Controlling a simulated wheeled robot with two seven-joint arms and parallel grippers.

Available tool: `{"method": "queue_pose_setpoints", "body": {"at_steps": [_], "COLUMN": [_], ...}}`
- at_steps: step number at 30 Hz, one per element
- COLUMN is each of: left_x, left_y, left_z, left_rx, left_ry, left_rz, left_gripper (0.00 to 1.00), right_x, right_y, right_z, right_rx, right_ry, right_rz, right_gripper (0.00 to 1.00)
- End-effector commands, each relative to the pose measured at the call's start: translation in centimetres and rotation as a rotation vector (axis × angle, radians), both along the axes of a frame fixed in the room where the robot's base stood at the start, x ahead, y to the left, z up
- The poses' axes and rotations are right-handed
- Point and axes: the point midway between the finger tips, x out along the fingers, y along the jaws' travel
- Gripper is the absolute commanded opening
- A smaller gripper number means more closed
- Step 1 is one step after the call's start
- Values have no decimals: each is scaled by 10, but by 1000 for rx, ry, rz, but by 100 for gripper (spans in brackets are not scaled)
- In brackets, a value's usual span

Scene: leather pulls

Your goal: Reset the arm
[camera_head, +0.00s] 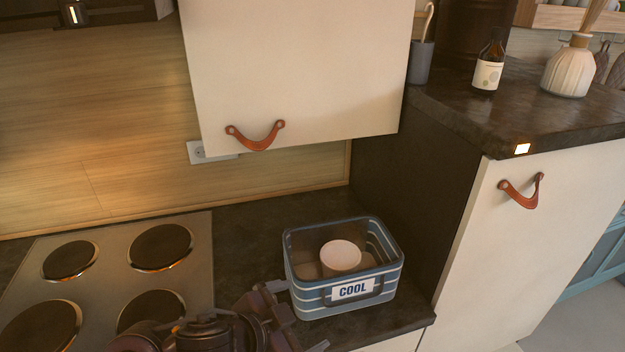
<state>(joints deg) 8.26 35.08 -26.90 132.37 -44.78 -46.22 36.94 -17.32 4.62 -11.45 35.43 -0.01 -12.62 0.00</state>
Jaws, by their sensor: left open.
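My left gripper (294,316) is low in the head view, at the bottom centre, with part of my dark left arm beside it. Its fingers are spread apart, and I see nothing held between them. They are at the near left corner of a blue and white striped box (299,301) labelled COOL. I cannot tell whether they touch it. A pale round cup-like item (341,255) is inside the box. My right gripper is not in view.
A stove with several round hotplates (162,247) lies left of the box. A cabinet door (300,65) with a leather pull (256,137) hangs above. A tall dark side panel (415,190) rises right of the box. A bottle (488,70) and a vase (568,70) stand on the higher counter.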

Motion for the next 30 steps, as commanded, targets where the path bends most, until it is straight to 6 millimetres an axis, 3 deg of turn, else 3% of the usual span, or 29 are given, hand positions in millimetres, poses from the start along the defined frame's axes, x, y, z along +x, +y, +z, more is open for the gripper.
{"method": "queue_pose_setpoints", "body": {"at_steps": [3, 7, 15, 21, 30], "left_x": [3, -10, -71, -119, -99], "left_y": [28, 75, 143, 169, 165], "left_z": [-6, -30, -83, -115, -219], "left_rx": [-41, -16, 58, 96, 116], "left_ry": [59, 197, 525, 731, 751], "left_rz": [255, 492, 779, 886, 876], "left_gripper": [100, 100, 100, 100, 100], "right_x": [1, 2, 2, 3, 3], "right_y": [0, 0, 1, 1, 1], "right_z": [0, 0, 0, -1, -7], "right_rx": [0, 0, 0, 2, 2], "right_ry": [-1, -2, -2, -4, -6], "right_rz": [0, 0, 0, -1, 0], "right_gripper": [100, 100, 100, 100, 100]}}
